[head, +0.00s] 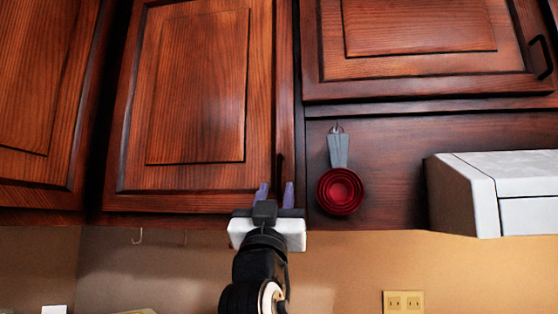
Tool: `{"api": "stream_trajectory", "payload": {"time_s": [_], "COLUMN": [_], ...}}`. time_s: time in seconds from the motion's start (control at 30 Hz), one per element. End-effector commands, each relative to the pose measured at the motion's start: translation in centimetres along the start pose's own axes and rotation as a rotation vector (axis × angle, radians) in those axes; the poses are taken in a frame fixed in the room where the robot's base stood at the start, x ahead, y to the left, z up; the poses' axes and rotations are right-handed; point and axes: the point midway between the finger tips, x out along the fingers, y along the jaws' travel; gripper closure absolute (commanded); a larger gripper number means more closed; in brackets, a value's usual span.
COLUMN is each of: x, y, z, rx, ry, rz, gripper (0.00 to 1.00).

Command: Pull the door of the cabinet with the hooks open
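The cabinet door (196,95) is reddish-brown wood with a raised panel, in the middle left of the head view. It looks shut or nearly shut against its frame. Thin hooks (137,237) hang under this cabinet. A dark upright handle (280,168) is at the door's lower right edge. My gripper (275,194) is at the door's lower right corner, pointing up, with its two purple fingers apart. The handle's lower end appears between the fingertips, nearer the right one. I cannot tell whether either finger touches it.
Red measuring cups (340,190) hang on the panel just right of my gripper. A white appliance (495,190) is farther right, below another cabinet door (425,45) with a black handle (541,57). A further cabinet door (40,100) is at left. A wall outlet (403,302) is below.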

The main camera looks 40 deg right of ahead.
Motion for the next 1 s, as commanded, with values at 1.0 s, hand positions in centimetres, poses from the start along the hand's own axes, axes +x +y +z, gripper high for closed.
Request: {"api": "stream_trajectory", "payload": {"time_s": [1.0], "x": [7.2], "y": [-0.1], "z": [0.0], "rx": [0.001], "ry": [0.001], "rz": [-0.002], "gripper": [0.97]}}
